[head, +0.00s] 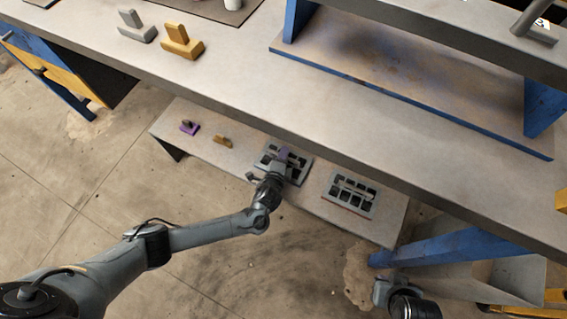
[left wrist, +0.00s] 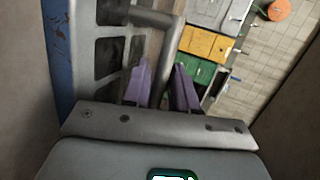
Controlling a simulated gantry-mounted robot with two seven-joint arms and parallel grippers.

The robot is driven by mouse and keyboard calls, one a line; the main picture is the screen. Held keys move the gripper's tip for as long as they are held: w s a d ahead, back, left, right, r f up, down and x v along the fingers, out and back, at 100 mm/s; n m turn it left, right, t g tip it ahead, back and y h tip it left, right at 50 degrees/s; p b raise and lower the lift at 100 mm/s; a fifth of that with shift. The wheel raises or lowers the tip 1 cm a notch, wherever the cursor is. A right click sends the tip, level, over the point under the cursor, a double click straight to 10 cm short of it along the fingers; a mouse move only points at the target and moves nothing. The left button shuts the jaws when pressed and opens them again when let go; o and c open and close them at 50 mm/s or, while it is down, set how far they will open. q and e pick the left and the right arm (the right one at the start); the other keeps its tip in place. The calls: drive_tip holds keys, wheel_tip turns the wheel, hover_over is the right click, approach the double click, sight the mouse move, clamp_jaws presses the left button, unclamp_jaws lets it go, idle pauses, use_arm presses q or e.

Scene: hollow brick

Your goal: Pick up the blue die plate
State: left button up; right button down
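The blue die plate (head: 266,163) is a grey grid plate with dark square openings, on the low bench. In the left wrist view, the plate (left wrist: 84,60) shows a blue strip along its left side and a grey bar handle (left wrist: 166,62). My left gripper (head: 284,158) is over the plate in the head view. Its two purple fingers (left wrist: 162,85) stand apart, one on each side of the handle. I see no clear contact with it. My right gripper (head: 381,291) is at the lower right, away from the plate; its fingers are unclear.
A second grid plate with a red edge (head: 350,194) lies to the right on the low bench (head: 232,158). The large table (head: 225,75) overhangs behind.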

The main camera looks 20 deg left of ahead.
use_arm(q)
drive_tip(key=shift+s+d, duration=0.1)
drive_tip(key=shift+s, duration=0.05)
drive_tip(key=shift+c, duration=0.2)
clamp_jaws()
drive_tip(key=shift+f, duration=0.1)
drive_tip(key=shift+f, duration=0.15)
idle(0.8)
drive_tip(key=shift+r, duration=0.2)
